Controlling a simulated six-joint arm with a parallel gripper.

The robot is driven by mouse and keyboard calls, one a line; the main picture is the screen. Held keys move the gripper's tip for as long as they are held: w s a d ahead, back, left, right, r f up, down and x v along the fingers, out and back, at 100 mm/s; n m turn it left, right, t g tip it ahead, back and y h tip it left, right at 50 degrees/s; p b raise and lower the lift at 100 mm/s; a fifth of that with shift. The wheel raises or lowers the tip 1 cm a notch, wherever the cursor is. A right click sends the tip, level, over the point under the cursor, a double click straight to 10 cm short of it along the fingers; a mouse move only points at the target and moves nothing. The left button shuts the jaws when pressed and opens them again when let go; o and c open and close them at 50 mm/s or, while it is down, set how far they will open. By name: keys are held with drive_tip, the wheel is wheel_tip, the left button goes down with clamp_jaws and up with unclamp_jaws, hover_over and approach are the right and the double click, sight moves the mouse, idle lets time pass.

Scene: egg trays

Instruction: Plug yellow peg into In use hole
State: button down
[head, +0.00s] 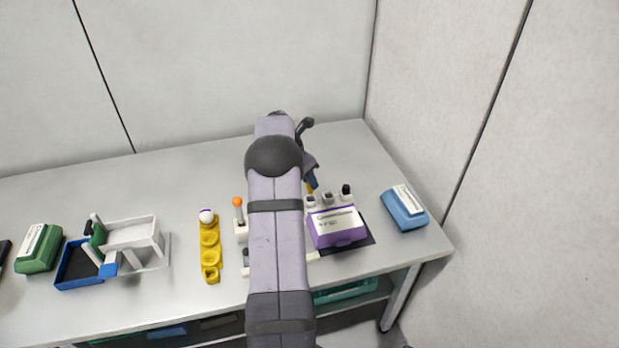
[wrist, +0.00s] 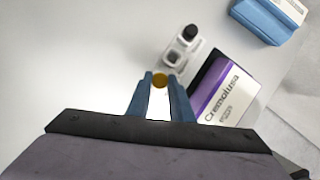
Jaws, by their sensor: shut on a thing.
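My gripper (wrist: 160,85) is shut on the yellow peg (wrist: 159,79), whose round end shows between the blue fingertips in the wrist view. In the head view, the yellow peg (head: 310,188) shows as a small bit under the fingers, just above the back left of the purple box. Small holders stand along the back of that box: a white one (head: 310,202), a grey one (head: 328,198) and one with a black peg (head: 346,190). In the wrist view, a white holder with a dark hole (wrist: 173,57) is just beyond the peg, apart from it. No In use label is readable.
The purple box (head: 338,238) sits on a dark mat at the right. A blue box (head: 404,208) is farther right. A yellow rack (head: 209,255), an orange-topped peg (head: 238,203) and a white tray (head: 133,237) stand left of my arm. The back of the table is clear.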

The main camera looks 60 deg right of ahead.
sight(309, 189)
wheel_tip(309, 189, down, 2)
drive_tip(key=shift+f+b, duration=0.2)
drive_tip(key=shift+b, duration=0.7)
drive_tip(key=shift+f, duration=0.75)
drive_tip(key=shift+f, duration=0.55)
idle(0.4)
drive_tip(key=c, duration=1.5)
unclamp_jaws()
drive_tip(key=b+v, duration=0.1)
drive_tip(key=v, duration=0.6)
drive_tip(key=shift+r+b, duration=0.1)
drive_tip(key=shift+b, duration=0.2)
